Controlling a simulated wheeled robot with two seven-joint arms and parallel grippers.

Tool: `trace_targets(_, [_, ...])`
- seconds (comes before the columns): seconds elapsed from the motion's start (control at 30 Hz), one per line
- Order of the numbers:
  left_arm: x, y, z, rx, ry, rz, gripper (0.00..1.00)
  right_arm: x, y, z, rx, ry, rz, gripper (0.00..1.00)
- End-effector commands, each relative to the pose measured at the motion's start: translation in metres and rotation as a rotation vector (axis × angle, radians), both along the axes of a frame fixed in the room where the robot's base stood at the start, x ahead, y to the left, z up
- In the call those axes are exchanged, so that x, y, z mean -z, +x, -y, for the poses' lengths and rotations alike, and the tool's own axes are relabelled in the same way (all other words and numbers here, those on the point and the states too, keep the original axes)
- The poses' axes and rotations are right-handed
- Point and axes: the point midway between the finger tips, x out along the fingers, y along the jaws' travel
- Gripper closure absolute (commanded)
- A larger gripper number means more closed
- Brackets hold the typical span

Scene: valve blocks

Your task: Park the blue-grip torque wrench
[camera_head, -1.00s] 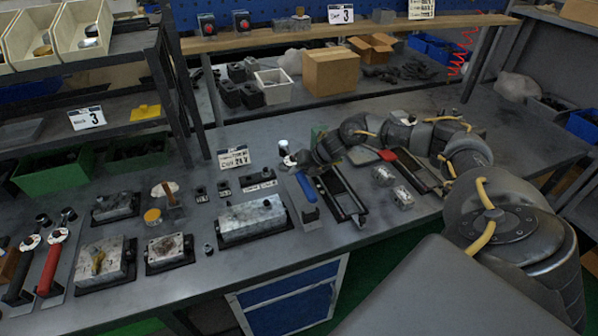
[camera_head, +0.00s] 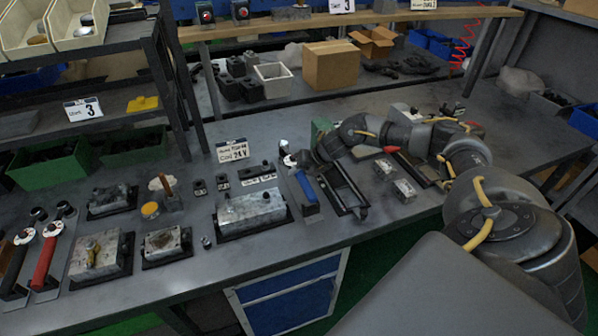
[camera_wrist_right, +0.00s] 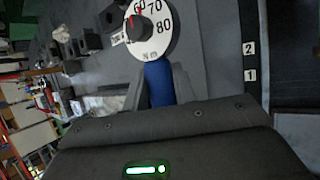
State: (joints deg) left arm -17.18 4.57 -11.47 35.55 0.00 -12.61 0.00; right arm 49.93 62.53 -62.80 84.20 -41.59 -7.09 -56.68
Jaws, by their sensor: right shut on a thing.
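The blue-grip torque wrench has a blue handle (camera_head: 306,187) and a round white dial head (camera_head: 288,160). In the head view it lies over a narrow grey plate right of the large valve block (camera_head: 250,209). My right gripper (camera_head: 313,172) is at the wrench, partly hidden by its own wrist. In the right wrist view the blue grip (camera_wrist_right: 159,84) sits between the two fingers of my right gripper (camera_wrist_right: 160,92), which is shut on it. The dial (camera_wrist_right: 150,28) faces the camera beyond the fingertips. Whether the wrench touches the plate cannot be told. My left gripper is not in view.
A red-handled wrench (camera_head: 47,263) and a black-handled one (camera_head: 16,268) lie at far left. Several smaller valve blocks stand between. A black tray (camera_head: 343,190) lies close right of the blue wrench. Labels 1 and 2 (camera_wrist_right: 250,62) show in the wrist view.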

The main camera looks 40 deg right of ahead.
Motion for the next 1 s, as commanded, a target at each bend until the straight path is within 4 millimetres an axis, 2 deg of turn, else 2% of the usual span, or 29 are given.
trace_targets(0.57, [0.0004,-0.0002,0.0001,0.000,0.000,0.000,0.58,-0.0021,0.0018,-0.0004,0.001,0.001,0.005,1.00])
trace_targets(1.0, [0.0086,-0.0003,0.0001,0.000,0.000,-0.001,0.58,0.0077,0.0017,-0.0004,0.001,0.001,0.005,1.00])
